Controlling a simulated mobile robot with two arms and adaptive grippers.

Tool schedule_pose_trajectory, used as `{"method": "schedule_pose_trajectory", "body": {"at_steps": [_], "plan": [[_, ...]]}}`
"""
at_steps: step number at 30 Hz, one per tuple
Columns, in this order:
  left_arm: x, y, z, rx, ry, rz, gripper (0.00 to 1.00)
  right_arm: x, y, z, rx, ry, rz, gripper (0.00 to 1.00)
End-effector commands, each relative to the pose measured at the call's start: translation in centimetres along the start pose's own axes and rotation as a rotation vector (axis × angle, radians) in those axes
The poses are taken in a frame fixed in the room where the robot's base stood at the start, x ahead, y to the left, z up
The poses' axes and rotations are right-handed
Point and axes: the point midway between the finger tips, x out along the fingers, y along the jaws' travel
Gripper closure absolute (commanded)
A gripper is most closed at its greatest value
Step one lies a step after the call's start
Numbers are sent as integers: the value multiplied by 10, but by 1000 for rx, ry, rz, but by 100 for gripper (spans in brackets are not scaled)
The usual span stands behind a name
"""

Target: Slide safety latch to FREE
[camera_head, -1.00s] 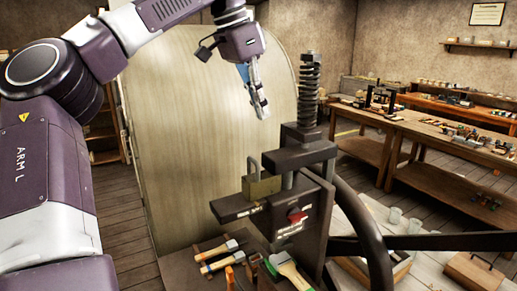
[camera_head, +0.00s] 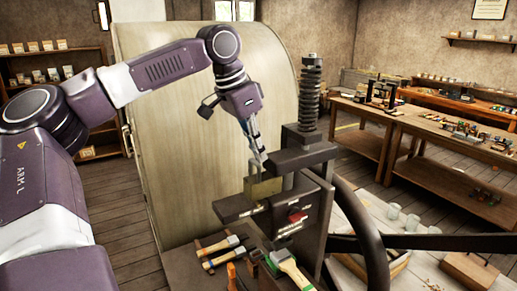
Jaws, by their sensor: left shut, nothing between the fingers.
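The dark press (camera_head: 313,158) stands at the centre, with a black coil spring (camera_head: 310,95) upright on top. A small red piece (camera_head: 297,217), which looks like the safety latch, sits on its front face near white markings too small to read. A brass padlock-shaped piece (camera_head: 266,188) sits on the press's left ledge, its top partly hidden by my left gripper. My left gripper (camera_head: 262,157) is shut and empty, pointing down just above the brass piece; I cannot tell whether they touch. My right gripper is not in view.
A large black handwheel (camera_head: 372,245) projects at the press's lower right. Hammers (camera_head: 222,250) and a green-handled brush (camera_head: 288,268) lie in front of the press. A pale curved panel (camera_head: 185,130) stands behind my left arm. Workbenches (camera_head: 400,125) stand at the back right.

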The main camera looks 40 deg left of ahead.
Motion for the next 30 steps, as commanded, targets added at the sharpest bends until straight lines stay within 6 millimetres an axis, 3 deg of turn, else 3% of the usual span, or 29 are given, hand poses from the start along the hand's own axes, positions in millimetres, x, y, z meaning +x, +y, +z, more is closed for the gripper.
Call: {"method": "schedule_pose_trajectory", "body": {"at_steps": [11, 22, 30], "plan": [[-1, 0, 2, -1, 1, 0, 100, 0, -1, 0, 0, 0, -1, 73], [-14, -1, 36, -1, 2, 0, 100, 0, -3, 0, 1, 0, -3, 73], [-15, 0, 42, 0, -3, 0, 100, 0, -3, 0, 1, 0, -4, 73]]}}
